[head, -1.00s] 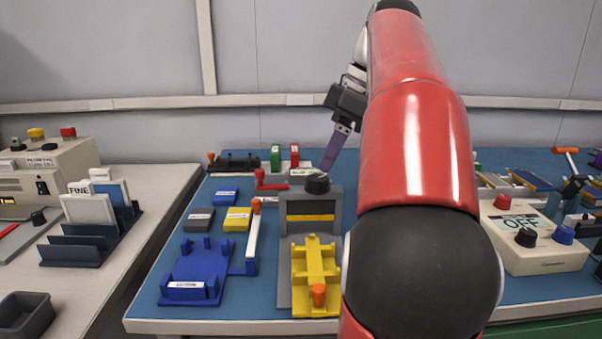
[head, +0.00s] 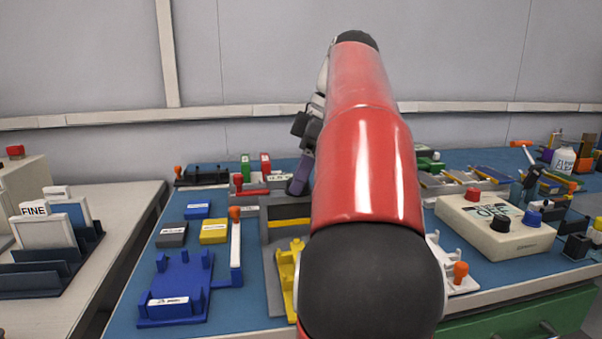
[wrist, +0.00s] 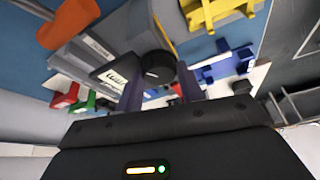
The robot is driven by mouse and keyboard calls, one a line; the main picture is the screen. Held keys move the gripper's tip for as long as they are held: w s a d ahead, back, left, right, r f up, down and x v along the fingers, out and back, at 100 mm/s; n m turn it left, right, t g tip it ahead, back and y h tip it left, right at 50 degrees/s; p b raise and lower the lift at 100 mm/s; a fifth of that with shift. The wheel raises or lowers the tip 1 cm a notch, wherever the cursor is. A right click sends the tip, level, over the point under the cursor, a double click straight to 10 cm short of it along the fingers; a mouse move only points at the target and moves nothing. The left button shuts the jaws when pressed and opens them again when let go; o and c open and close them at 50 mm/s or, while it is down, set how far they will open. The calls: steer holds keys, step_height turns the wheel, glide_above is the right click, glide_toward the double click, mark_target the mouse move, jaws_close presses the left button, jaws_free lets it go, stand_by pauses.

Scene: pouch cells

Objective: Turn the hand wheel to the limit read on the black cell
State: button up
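The hand wheel, a black round knob (wrist: 158,67), shows in the wrist view on the grey press. In the head view my gripper hides it. My gripper (wrist: 160,86) has its two purple fingers apart, one to each side of the knob in the picture; I cannot tell whether they touch it. In the head view my gripper (head: 298,186) is low over the back of the grey press (head: 270,290), partly behind my arm. The black cell (head: 172,235) is a dark block with a white label, lying left of the yellow cell (head: 214,231); its text is too small to read.
A blue cell (head: 197,211) lies behind the black one. A blue fixture (head: 180,278) stands in front. A red-handled clamp (head: 248,188) is close left of my gripper. A cream control box (head: 495,229) reading OFF stands at right. My arm covers the middle.

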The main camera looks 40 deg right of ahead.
steer(key=shift+c, duration=1.2)
steer(key=shift+m, duration=0.3)
